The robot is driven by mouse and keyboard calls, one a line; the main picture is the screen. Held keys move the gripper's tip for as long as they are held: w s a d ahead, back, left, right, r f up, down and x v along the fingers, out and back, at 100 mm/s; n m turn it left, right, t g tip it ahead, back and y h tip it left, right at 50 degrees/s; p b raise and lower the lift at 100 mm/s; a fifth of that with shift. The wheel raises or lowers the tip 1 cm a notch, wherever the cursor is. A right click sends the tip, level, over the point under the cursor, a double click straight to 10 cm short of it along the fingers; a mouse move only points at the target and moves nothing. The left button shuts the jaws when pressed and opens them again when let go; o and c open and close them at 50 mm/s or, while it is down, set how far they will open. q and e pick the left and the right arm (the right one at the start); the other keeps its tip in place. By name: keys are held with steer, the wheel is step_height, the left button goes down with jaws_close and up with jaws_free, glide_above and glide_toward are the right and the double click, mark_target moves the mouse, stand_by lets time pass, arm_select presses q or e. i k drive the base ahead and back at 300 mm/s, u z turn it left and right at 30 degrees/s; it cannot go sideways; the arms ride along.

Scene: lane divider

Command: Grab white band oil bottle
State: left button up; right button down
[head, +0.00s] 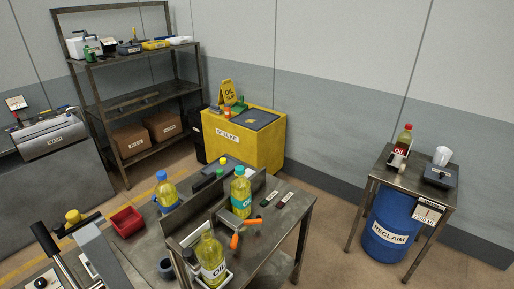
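The oil bottle with a white band (213,272) stands upright at the near end of the metal workbench, in a small shallow tray. It holds yellow oil and has a yellow cap. A similar bottle with a teal band and teal cap (241,197) stands upright farther back on the same bench. A bottle with a blue cap and blue band (167,192) stands to the left, beyond the upright metal divider (190,206), which partly hides it. I can make out neither of my grippers in the head view.
Orange-handled items (234,241) lie close to the right of the white-band bottle. A red bin (126,221) and a lever tool (46,240) are at left. A red-capped bottle (401,142) stands on the right side table (408,181). Floor between the tables is clear.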

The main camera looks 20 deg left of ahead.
mark_target(210, 252)
steer(key=u, duration=1.2)
